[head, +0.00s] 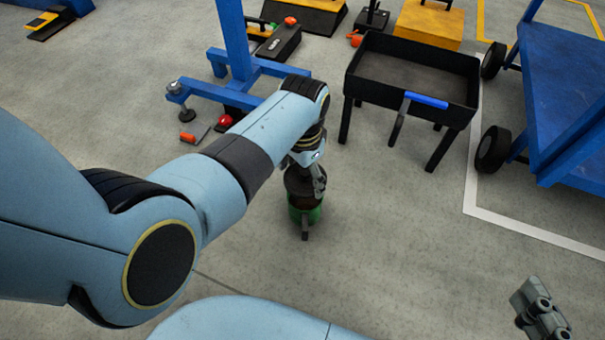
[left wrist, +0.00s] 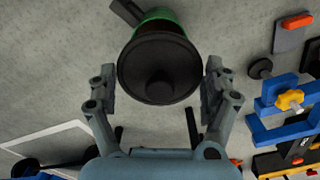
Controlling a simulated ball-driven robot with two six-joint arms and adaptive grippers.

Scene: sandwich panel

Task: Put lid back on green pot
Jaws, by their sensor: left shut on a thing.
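The green pot (head: 306,215) stands on the grey floor in the middle of the head view, its dark handle pointing toward me. The pot's green rim (left wrist: 157,14) also shows at the top of the left wrist view. My left gripper (head: 318,180) is over the pot, shut on the dark round lid (head: 297,181). In the left wrist view the lid (left wrist: 159,68) with its knob sits between the two fingers and hides most of the pot's opening. A brownish strip shows between lid and rim; I cannot tell whether they touch. My right gripper (head: 537,305) is at the lower right, away from the pot.
A black tray table (head: 415,75) with a blue-handled tool on its edge stands behind and right of the pot. A blue stand (head: 238,65) is behind left. A blue cart (head: 565,100) is at the right. The floor around the pot is clear.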

